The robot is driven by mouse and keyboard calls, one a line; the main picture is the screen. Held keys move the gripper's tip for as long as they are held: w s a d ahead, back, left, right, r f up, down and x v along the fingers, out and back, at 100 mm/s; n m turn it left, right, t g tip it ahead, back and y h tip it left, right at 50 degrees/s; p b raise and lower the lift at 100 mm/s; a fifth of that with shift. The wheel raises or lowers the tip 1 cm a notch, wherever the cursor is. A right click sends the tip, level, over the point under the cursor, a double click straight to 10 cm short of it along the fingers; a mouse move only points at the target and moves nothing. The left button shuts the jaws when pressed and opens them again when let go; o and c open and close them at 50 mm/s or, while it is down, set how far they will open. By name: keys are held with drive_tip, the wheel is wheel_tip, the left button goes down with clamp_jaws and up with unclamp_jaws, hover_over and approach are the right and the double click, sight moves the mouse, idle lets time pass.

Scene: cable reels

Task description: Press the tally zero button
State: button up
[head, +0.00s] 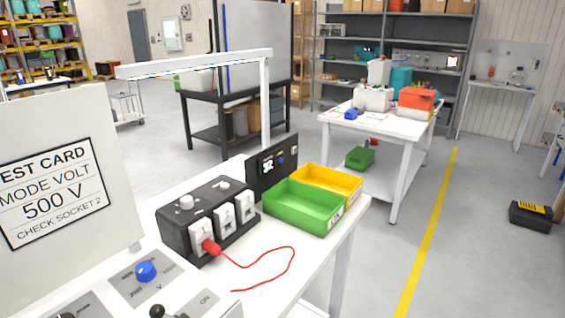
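A black panel (259,181) stands upright at the back of the near white bench, behind the green bin. It carries a small display with white digits (268,166), too small to read surely. A small blue button (281,160) sits right of the digits. A small pale spot is further right on the panel. No label reading tally zero can be read, so I cannot tell for certain which is the zero button. The lower part of the panel is hidden by the green bin. My gripper is not in view.
On the bench, a black socket box (181,235) has a red plug (211,247) with a loose red lead. A green bin (300,209) and yellow bin (330,181) sit right. A test card (60,190), blue knob (146,271) and lamp frame (195,64) stand nearby.

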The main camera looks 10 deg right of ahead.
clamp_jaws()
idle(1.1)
